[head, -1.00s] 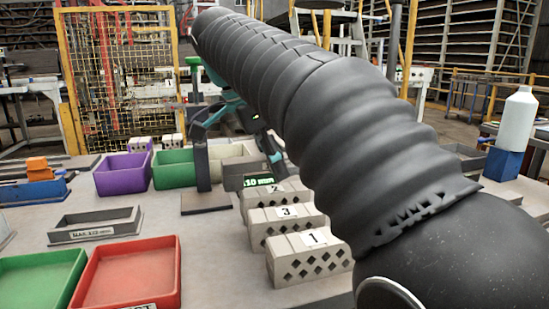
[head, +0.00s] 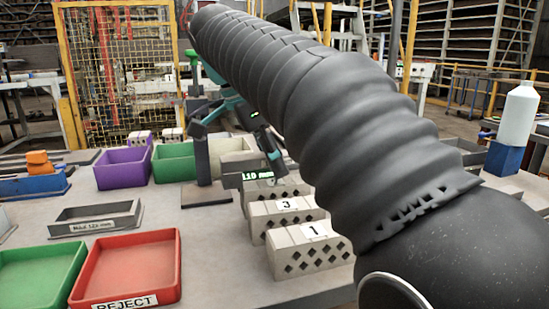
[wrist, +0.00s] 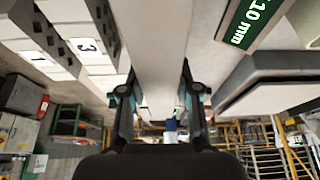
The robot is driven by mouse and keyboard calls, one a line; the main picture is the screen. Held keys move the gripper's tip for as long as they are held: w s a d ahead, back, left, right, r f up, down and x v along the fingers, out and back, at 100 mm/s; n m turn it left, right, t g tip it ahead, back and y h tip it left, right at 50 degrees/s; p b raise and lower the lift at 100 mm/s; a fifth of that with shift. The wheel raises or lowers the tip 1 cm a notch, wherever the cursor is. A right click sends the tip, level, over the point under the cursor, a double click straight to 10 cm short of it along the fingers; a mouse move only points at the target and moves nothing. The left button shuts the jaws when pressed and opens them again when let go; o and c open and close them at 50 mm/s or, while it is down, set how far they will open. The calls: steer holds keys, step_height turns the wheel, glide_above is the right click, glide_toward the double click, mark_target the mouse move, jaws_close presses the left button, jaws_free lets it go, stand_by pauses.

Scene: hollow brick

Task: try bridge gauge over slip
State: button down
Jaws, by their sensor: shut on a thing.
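My gripper (wrist: 158,100) is shut on a long light-grey piece, taken as the bridge gauge (wrist: 155,50), which runs up the middle of the wrist view between the fingers. In the head view my gripper (head: 268,150) is above the far end of the brick row, partly behind my arm. The slip, with its green "110 mm" label (head: 257,175), is just below it; part of its label (wrist: 248,20) shows at the upper right of the wrist view, apart from the gauge. Whether the gauge touches anything is hidden.
Hollow bricks marked 1 (head: 310,248) and 3 (head: 287,215) stand in front. A red reject tray (head: 125,268), a green tray (head: 35,275), a grey frame (head: 95,217) and a purple bin (head: 123,168) are at left. The bench between the frame and bricks is clear.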

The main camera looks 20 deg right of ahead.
steer(key=shift+f+b, duration=0.5)
steer(key=shift+f, duration=0.6)
stand_by(4.3)
steer(key=shift+r, duration=0.1)
stand_by(0.9)
steer(key=shift+r+p, duration=1.35)
steer(key=shift+r, duration=1.35)
steer(key=shift+s, duration=0.1)
